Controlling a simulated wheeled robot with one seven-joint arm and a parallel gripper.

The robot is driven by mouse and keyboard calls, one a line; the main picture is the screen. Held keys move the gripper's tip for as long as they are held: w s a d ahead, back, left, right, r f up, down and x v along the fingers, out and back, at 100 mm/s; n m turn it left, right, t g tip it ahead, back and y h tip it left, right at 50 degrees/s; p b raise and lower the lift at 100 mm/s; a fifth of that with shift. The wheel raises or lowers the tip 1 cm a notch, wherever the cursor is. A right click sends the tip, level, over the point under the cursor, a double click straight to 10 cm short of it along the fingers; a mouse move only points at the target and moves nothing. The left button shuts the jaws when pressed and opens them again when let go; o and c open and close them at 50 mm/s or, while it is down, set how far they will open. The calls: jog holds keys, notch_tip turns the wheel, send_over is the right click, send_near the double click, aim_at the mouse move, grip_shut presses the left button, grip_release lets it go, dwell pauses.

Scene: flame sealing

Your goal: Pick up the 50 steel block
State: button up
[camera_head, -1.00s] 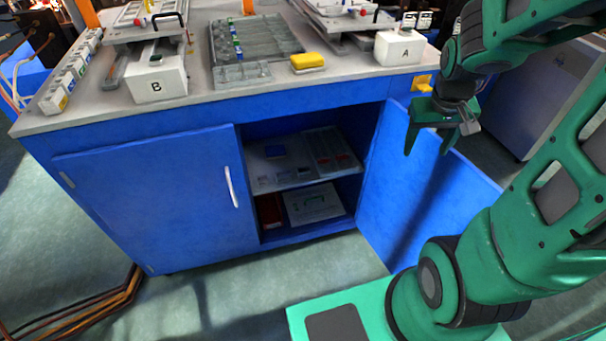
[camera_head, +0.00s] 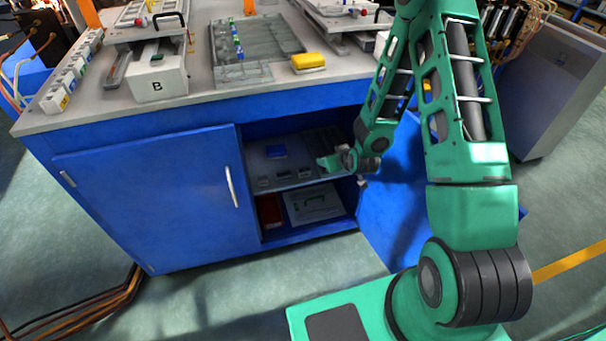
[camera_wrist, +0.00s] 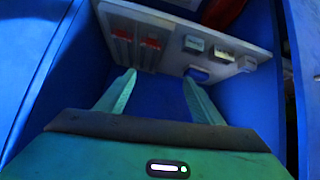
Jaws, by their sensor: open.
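Several small grey blocks lie in a row along the front of the cabinet shelf (camera_head: 278,185). In the head view three show, at left (camera_head: 263,181), middle (camera_head: 283,175) and right (camera_head: 305,173). The wrist view also shows three blocks, one (camera_wrist: 193,44), another (camera_wrist: 222,52) and a third (camera_wrist: 247,64). Their markings are too small to read, so I cannot tell which is the 50 steel block. My gripper (camera_head: 328,162) is at the right part of the cabinet opening. In the wrist view my gripper (camera_wrist: 160,77) is open and empty, its fingers pointing toward the shelf.
Red pieces (camera_wrist: 150,42) sit in slots beside the blocks. A case (camera_head: 313,205) stands on the lower shelf. The closed left door (camera_head: 150,200) and the open right door (camera_head: 385,215) flank the opening.

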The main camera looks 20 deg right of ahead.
aim_at(305, 170)
jog(key=s+a+f+m+t, duration=0.1)
jog(key=s+a+f+t, duration=0.15)
jog(key=a+f, duration=0.5)
jog(key=shift+m+t, duration=0.3)
jog(key=shift+t, duration=0.35)
jog(key=shift+s+f+x, duration=0.1)
jog(key=shift+f+x, duration=0.15)
jog(key=shift+x, duration=1.7)
jog(key=shift+s+f+x, duration=0.1)
jog(key=shift+f+x, duration=0.1)
jog(key=shift+x, duration=1.75)
jog(key=shift+s+f+x, duration=0.1)
jog(key=shift+f+x, duration=0.15)
jog(key=shift+x, duration=1.7)
jog(key=shift+d, duration=0.15)
jog(key=shift+c, duration=0.2)
jog(key=c, duration=1.4)
jog(key=shift+r, duration=0.1)
